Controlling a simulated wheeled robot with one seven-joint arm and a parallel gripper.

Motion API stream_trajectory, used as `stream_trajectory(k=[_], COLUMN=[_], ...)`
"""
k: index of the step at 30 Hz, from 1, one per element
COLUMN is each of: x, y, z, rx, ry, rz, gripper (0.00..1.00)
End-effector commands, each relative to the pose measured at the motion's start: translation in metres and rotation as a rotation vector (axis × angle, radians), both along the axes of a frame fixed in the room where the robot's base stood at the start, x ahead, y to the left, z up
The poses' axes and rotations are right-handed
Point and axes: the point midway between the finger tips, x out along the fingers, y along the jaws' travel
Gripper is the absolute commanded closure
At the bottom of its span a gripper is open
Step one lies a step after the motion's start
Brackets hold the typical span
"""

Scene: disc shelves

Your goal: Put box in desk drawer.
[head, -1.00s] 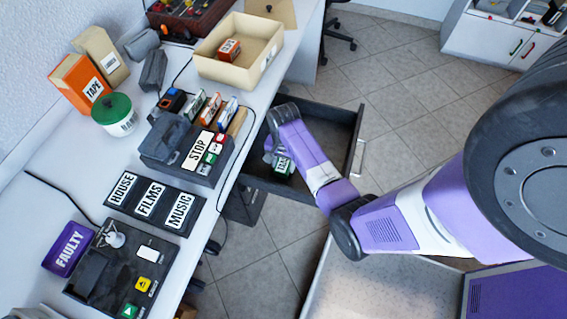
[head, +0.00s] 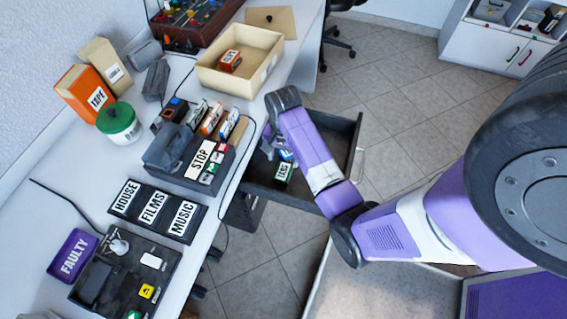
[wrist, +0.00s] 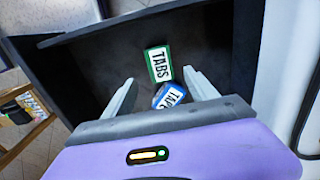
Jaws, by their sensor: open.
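The desk drawer (head: 325,124) is pulled open below the desk's right edge; its dark inside also shows in the wrist view (wrist: 95,72). A green-edged box labelled TABS (head: 283,172) lies in the drawer, and it shows in the wrist view (wrist: 158,63). A blue-edged box (head: 287,155) is beside it, partly hidden by my arm; in the wrist view (wrist: 169,96) it is between and below my fingers, tilted, close to the green box. My gripper (wrist: 160,78) is open over the drawer, pointing down into it. I cannot tell whether the blue box touches a finger.
On the desk stand a cream tray (head: 210,78) with a red box (head: 230,61), a black STOP console (head: 180,155) with several upright boxes behind it, a green-lidded tub (head: 118,122) and a purple FAULTY bin (head: 72,255). The floor right of the drawer is clear.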

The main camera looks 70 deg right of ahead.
Motion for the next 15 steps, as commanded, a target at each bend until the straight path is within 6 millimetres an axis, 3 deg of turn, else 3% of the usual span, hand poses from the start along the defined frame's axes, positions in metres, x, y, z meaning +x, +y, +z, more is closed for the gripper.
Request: stream_trajectory(k=[3,7,11,15], x=[0.001,0.000,-0.006,-0.019], y=[-0.001,0.000,0.009,0.031], z=[0.016,0.024,0.014,-0.007], rx=[-0.001,-0.002,-0.035,-0.135], ry=[-0.001,-0.001,-0.021,-0.093], rz=[0.000,0.003,0.051,0.199], gripper=[0.33,0.33,0.33,0.33])
